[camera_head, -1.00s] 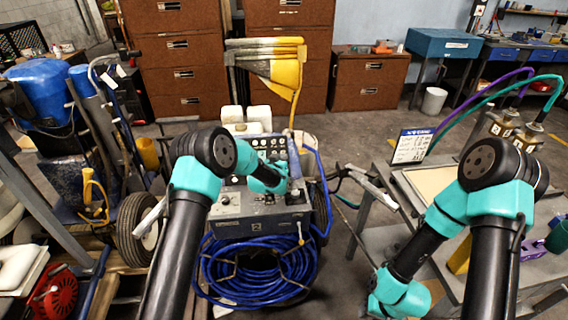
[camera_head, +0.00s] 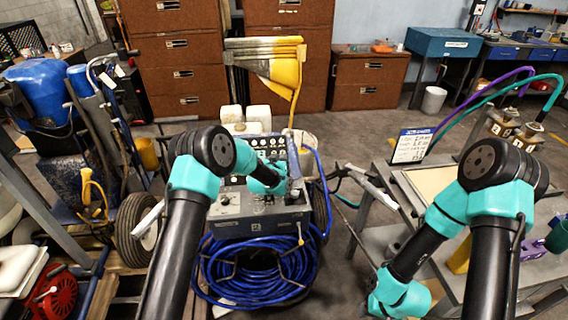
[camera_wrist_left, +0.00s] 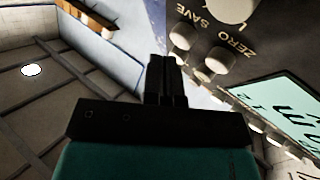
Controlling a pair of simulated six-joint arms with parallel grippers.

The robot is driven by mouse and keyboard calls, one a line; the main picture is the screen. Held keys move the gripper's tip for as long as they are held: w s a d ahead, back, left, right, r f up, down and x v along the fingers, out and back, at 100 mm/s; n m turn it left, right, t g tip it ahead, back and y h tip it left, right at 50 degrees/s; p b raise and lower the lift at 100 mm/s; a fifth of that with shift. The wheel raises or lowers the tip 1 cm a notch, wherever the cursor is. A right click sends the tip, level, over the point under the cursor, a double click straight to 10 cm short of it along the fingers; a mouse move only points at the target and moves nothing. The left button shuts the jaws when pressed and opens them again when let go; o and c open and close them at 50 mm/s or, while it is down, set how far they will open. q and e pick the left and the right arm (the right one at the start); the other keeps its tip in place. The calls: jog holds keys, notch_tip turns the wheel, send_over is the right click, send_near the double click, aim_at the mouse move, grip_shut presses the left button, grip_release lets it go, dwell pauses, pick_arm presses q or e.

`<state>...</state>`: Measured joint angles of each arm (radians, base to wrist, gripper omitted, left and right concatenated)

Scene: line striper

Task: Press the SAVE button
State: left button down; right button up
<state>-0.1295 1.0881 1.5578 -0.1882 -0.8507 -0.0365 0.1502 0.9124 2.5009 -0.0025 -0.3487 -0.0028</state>
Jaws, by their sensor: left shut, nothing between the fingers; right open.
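In the left wrist view, a dark control panel (camera_wrist_left: 215,28) at upper right carries pale round buttons with printed labels. The SAVE button (camera_wrist_left: 182,36) sits beside its label, and the ZERO button (camera_wrist_left: 221,60) is just to its right. My left gripper (camera_wrist_left: 167,62) is shut and empty, its fingertips just left of the SAVE button. I cannot tell whether they touch it. In the head view my left gripper (camera_head: 294,186) is over the line striper's control box (camera_head: 258,222); my arm hides part of it. My right gripper does not show; only its arm is visible at right.
A pale green display (camera_wrist_left: 285,112) with dark characters lies beside the buttons. Coiled blue hose (camera_head: 255,275) hangs on the striper's front. A grey workbench (camera_head: 450,225) with a small sign (camera_head: 412,146) stands right. Brown cabinets (camera_head: 175,75) stand behind.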

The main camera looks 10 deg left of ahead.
pick_arm(q)
jog(key=shift+s+f, duration=0.4)
jog(key=shift+f, duration=0.2)
jog(key=shift+s+f, duration=0.35)
jog(key=shift+f, duration=0.25)
jog(key=shift+s+d+r, duration=0.15)
jog(key=shift+s+r, duration=0.65)
jog(key=shift+r, duration=0.1)
jog(key=r, duration=0.1)
jog(key=s+r, duration=0.1)
jog(key=shift+s+d+r, duration=0.3)
jog(key=shift+d, duration=0.05)
jog(key=shift+r, duration=0.1)
